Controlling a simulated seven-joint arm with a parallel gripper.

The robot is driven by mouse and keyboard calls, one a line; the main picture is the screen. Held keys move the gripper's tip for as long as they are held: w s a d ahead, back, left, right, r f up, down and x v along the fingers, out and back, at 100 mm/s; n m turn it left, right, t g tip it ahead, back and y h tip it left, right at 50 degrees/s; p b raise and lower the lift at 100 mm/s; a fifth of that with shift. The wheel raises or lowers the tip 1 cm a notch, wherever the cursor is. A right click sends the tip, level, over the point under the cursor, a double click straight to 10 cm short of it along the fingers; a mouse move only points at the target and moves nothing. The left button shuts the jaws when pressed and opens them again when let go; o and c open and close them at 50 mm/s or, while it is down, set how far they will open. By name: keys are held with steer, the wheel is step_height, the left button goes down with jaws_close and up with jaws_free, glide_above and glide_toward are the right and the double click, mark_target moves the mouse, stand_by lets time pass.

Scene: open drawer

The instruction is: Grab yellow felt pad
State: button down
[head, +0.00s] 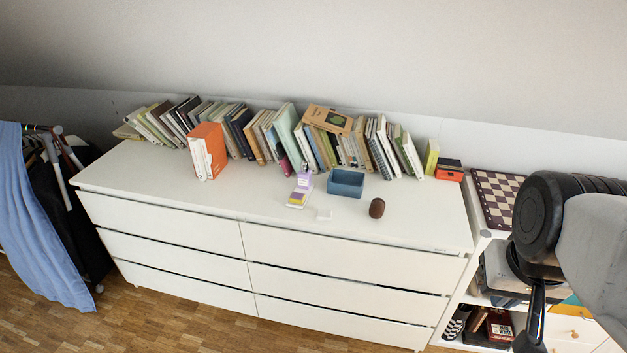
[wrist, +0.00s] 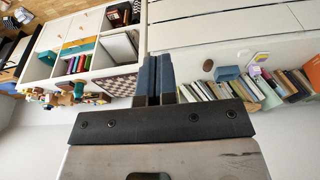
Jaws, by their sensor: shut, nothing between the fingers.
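A small low stack on the white dresser top (head: 236,205) shows a yellow layer, which looks like the yellow felt pad (head: 297,199), with purple and white pieces against it. Its exact edges are too small to tell. The stack also shows tiny near the books in the wrist view (wrist: 259,57). My gripper (wrist: 157,60) shows in the wrist view with its two blue fingers side by side, shut and empty. In the head view my arm is at the far right, well away from the pad.
A blue open box (head: 346,184) stands right of the pad, with a white block (head: 323,214) and a brown egg-shaped object (head: 377,208) nearby. A row of books (head: 240,133) lines the back. A chessboard (head: 497,198) lies on the shelf at right. The dresser's front strip is clear.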

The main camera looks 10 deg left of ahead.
steer(key=shift+c, duration=2.2)
jaws_free()
